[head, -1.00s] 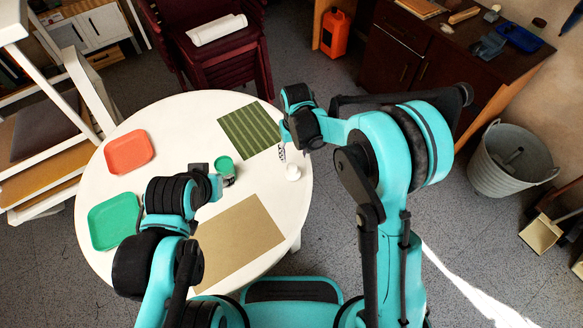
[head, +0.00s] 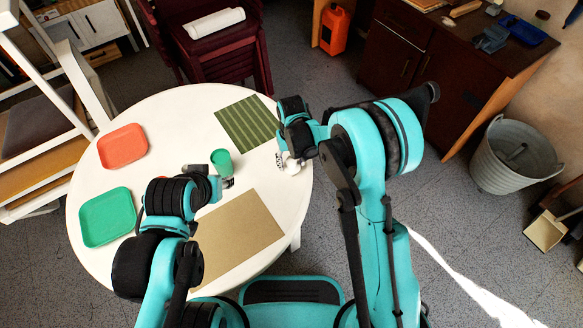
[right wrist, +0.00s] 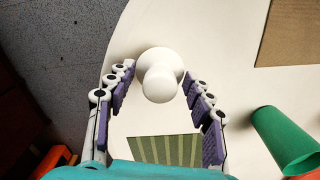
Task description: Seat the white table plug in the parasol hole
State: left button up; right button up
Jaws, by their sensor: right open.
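The white plug (right wrist: 160,72) has a round knob on a wider base. It stands near the right edge of the white table (head: 165,120); it also shows in the head view (head: 292,169), partly covered by my right gripper. My right gripper (head: 286,162) is open, its fingers on either side of the plug in the right wrist view (right wrist: 160,95), with gaps at both sides. My left gripper (head: 227,183) is low over the table beside the green cup (head: 221,162); its fingers are too small to read. I see no parasol hole; it may be hidden.
The cup looks tilted. A striped green mat (head: 246,124) lies beyond the right gripper, and a tan mat (head: 240,235) lies nearer me. A red tray (head: 122,147) and a green tray (head: 108,217) lie at the left. Stacked dark red chairs (head: 215,60) stand behind the table.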

grip_shut()
jog(key=shift+r+p, duration=1.25)
jog(key=shift+r, duration=0.8)
